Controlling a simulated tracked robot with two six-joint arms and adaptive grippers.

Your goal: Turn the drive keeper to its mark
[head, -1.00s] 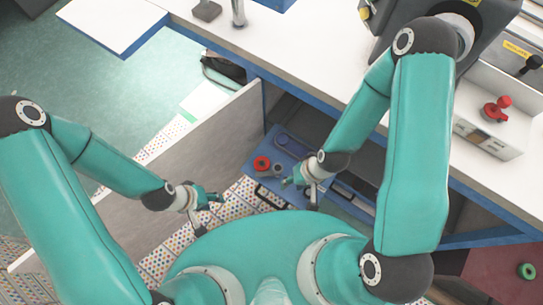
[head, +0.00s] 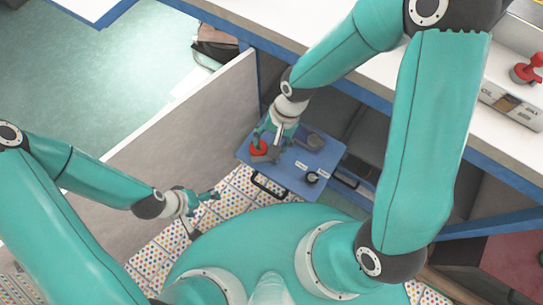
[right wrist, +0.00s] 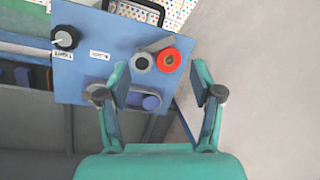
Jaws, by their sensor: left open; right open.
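A blue panel (head: 325,160) lies inside the opening under the bench. It carries a red round part (head: 258,148), a black knob (head: 312,177) and white labels too small to read. I cannot tell which part is the drive keeper. In the right wrist view, the red part (right wrist: 168,59) sits beside a dark ring (right wrist: 141,62) on a grey plate, and the black knob (right wrist: 65,37) shows a white pointer. My right gripper (head: 268,140) is open above the red part, its fingers (right wrist: 160,84) apart and empty. My left gripper (head: 203,201) is open and empty, left of the panel.
A grey upright board (head: 185,130) stands left of the panel. The white bench top (head: 300,30) overhangs behind, with a blue edge. A black handle (head: 268,187) is on the panel's near edge. A red knob (head: 527,70) stands on a box at right.

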